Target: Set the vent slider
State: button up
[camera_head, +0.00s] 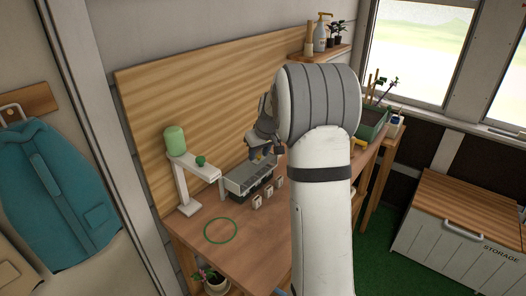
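A small grey box with a dark front (248,180) stands on the wooden bench, left of my arm. It may be the vent unit, but I cannot make out a slider on it. My gripper (262,154) is just above and behind the box's right end, pointing down. My own arm partly covers it. I cannot tell whether its fingers are open, or whether they touch anything.
Several small pale pieces (268,191) stand before the box. A green ring (221,230) lies on clear bench top. A planter (372,128) is right of my arm.

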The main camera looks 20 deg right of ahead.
jog(key=b+v, duration=0.1)
jog(key=v, duration=0.6)
jog(key=shift+r, duration=0.4)
jog(key=shift+s, duration=0.15)
jog(key=s+a+r, duration=0.2)
jog(key=s+a, duration=0.8)
jog(key=s, duration=0.4)
jog(key=s+a+f, duration=0.2)
jog(key=s, duration=0.7)
jog(key=s+a+f+m+g, duration=0.1)
jog(key=s+a+f, duration=0.2)
jog(key=s, duration=0.6)
jog(key=shift+g+h, duration=0.3)
jog(key=shift+s, duration=0.15)
